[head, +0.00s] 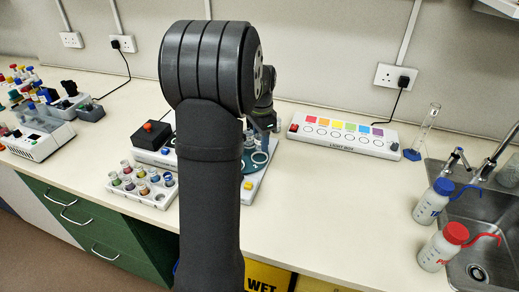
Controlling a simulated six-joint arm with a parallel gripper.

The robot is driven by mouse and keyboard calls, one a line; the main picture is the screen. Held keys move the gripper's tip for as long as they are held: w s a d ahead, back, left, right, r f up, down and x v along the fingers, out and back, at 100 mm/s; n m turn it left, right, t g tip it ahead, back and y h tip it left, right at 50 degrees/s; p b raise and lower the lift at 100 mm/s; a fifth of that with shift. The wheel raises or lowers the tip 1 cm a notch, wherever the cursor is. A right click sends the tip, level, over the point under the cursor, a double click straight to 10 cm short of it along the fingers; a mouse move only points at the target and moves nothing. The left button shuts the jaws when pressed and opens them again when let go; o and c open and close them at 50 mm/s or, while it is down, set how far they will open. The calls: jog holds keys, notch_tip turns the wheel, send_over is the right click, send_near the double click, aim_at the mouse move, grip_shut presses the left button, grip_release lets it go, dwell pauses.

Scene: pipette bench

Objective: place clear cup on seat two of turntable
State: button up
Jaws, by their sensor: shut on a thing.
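My gripper (264,122) shows only in part to the right of my dark arm, low over the turntable. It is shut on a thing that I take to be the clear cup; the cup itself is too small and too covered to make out. The turntable (247,165) is a teal disc with pale ring marks on a white base. My arm hides its left part, and the seat numbers cannot be read.
Left of my arm stand a white rack (146,190) of several capped vials and a black box with a red button (149,127). A light box (343,134) with coloured squares lies behind on the right. Wash bottles (443,246) stand by the sink (484,232). The right counter front is clear.

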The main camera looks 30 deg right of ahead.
jog(key=shift+w+a+f, duration=0.15)
jog(key=shift+w+f, duration=0.15)
jog(key=shift+f, duration=1.85)
jog(key=shift+f, duration=0.1)
jog(key=o, duration=1)
notch_tip(320, 180, up, 12)
jog(key=shift+r, duration=0.15)
